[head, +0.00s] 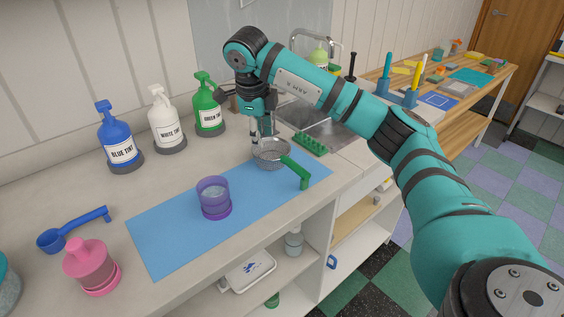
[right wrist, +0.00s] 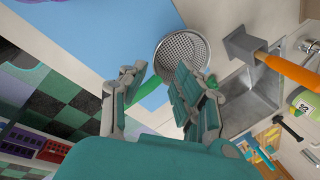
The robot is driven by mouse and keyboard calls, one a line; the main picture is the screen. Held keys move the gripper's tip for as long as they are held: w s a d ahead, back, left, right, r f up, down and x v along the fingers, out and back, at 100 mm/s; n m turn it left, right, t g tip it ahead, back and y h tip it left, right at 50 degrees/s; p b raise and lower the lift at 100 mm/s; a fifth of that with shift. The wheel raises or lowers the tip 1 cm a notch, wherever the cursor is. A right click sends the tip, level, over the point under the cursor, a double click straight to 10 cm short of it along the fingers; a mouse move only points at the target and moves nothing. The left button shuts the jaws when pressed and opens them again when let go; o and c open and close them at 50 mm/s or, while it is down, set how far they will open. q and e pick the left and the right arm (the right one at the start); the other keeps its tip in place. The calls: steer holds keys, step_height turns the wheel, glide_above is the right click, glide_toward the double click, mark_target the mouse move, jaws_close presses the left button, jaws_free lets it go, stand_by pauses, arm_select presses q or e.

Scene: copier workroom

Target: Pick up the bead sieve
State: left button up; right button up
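The bead sieve, a round grey mesh bowl (head: 270,155) with a green handle, rests at the far right end of the blue mat (head: 165,240). Its handle points toward the counter's front edge. My right gripper (head: 262,138) points down at the sieve's far side in the head view. The mesh bowl (right wrist: 182,54) shows beyond the fingertips there, and one finger partly hides the green handle. My left gripper is not in view.
A purple cup (head: 214,198) stands on the mat. Blue, white and green pump bottles (head: 166,122) line the wall. A blue scoop (head: 70,230) and pink bottle (head: 90,266) are at left. A green block (head: 310,143) lies by the sink (head: 318,118).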

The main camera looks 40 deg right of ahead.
mark_target(283, 162)
steer(key=x, duration=0.4)
steer(key=shift+d+f, duration=0.1)
steer(key=shift+f, duration=0.25)
steer(key=x, duration=0.1)
steer(key=p+x, duration=0.1)
steer(key=x, duration=0.1)
steer(key=shift+s+d+f, duration=0.15)
steer(key=shift+s+f, duration=0.15)
steer(key=shift+w+f, duration=0.15)
steer(key=shift+f, duration=0.3)
steer(key=shift+d, duration=0.1)
jaws_close()
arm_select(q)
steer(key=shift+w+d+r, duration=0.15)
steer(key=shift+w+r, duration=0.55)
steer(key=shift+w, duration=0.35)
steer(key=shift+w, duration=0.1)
